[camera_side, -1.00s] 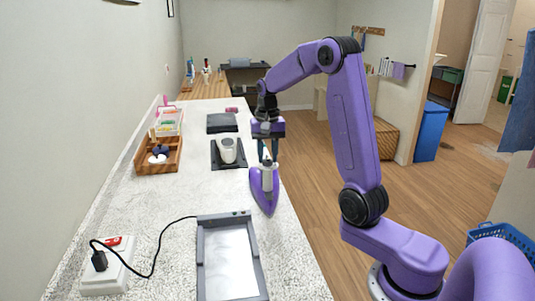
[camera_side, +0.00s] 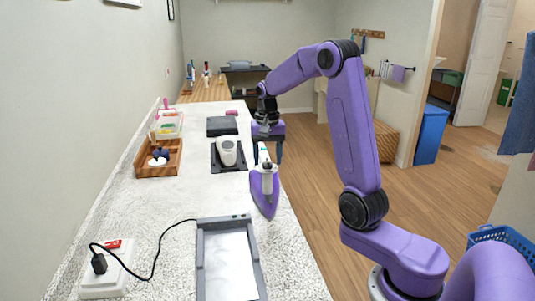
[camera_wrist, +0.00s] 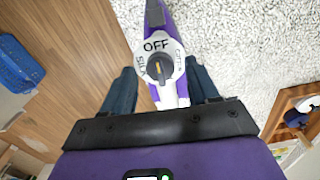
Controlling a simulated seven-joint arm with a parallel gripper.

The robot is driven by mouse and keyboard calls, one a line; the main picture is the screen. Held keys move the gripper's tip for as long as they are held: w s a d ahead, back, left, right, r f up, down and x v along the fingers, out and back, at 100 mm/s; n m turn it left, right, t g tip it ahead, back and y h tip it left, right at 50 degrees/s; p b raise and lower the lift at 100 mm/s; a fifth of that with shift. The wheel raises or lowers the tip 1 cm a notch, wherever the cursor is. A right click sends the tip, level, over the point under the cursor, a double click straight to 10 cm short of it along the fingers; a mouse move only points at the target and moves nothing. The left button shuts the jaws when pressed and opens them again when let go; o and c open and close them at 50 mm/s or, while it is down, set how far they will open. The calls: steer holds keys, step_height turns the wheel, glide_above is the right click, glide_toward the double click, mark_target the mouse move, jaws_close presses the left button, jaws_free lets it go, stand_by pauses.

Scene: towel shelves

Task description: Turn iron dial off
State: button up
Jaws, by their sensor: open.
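The purple and white iron (camera_side: 264,195) sits near the right edge of the counter, its tip toward the camera in the side view. The word OFF is at the top of the ring; other lettering at left and right is hard to read. The exact setting is unclear. My gripper (camera_wrist: 160,72) is open, with one dark finger on each side of the dial and a gap to both. In the side view my gripper (camera_side: 269,152) is over the iron's far end.
A grey-framed tray (camera_side: 231,222) lies in front. A wooden organizer (camera_side: 158,170) and a plugged power strip (camera_side: 105,283) are at the left. Open counter surrounds the iron's left side.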

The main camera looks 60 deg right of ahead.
mark_target(267, 160)
step_height(267, 160, up, 18)
steer(key=shift+f, duration=0.25)
stand_by(0.4)
steer(key=shift+a, duration=0.1)
stand_by(0.3)
